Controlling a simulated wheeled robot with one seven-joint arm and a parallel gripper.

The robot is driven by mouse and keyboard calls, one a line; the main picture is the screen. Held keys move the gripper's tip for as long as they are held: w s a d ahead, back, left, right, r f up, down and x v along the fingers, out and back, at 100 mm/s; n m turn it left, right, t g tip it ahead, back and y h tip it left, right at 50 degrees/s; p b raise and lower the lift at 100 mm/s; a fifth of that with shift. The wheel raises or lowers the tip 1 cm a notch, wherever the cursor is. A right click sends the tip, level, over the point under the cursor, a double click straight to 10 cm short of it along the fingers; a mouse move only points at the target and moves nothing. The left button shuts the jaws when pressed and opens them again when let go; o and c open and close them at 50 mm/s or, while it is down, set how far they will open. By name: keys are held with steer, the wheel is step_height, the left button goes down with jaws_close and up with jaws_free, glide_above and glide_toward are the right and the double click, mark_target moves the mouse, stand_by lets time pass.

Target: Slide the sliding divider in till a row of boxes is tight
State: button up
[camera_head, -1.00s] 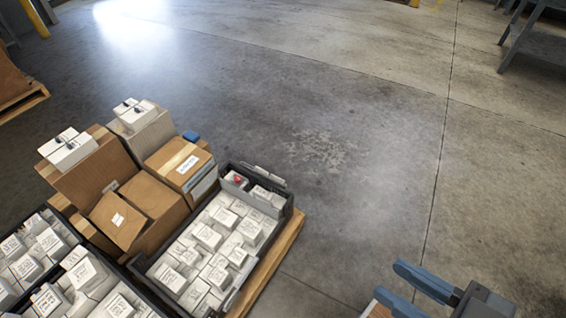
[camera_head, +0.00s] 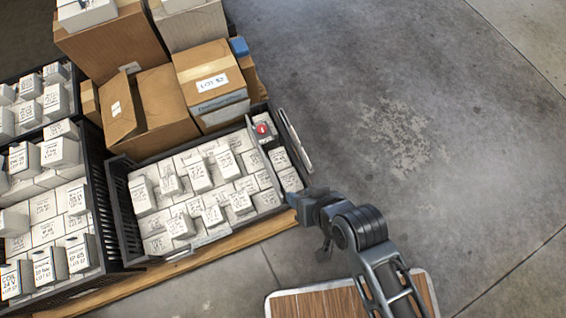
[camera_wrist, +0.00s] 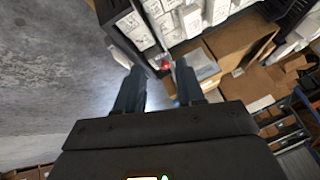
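A dark crate (camera_head: 120,205) on the pallet holds rows of small white boxes (camera_head: 200,180). The sliding divider (camera_head: 257,150) crosses the crate near its right end, with a red mark (camera_head: 262,128) at its far end. A few white boxes stand right of it. My gripper (camera_head: 297,200) is at the crate's near right corner; its fingers are partly hidden in the head view. In the wrist view my gripper (camera_wrist: 158,72) has its fingers apart with nothing held. The red mark (camera_wrist: 165,66) shows beyond, between the fingertips. I cannot tell whether anything touches the divider.
Brown cartons (camera_head: 165,105) stand behind the crate. Another crate (camera_head: 98,180) of white boxes is at the left. The pallet edge (camera_head: 190,262) runs along the front. My wooden-topped base is at the bottom. The concrete floor (camera_head: 450,80) at the right is clear.

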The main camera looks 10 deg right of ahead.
steer(key=w+a+f+n+g+b, duration=0.2)
steer(key=w+a+f+g+b, duration=0.15)
steer(key=w+f+b, duration=0.35)
steer(key=g+h+b, duration=0.2)
steer(key=g, duration=0.1)
glide_toward(272, 170)
steer(key=shift+n, duration=0.4)
steer(key=f+b, duration=0.1)
steer(key=f, duration=0.1)
steer(key=f+b, duration=0.1)
steer(key=f, duration=0.2)
steer(key=a+f+b, duration=0.1)
steer(key=f, duration=0.1)
steer(key=shift+s+a+f, duration=0.15)
steer(key=shift+s+f, duration=0.05)
steer(key=shift+f, duration=0.2)
jaws_close()
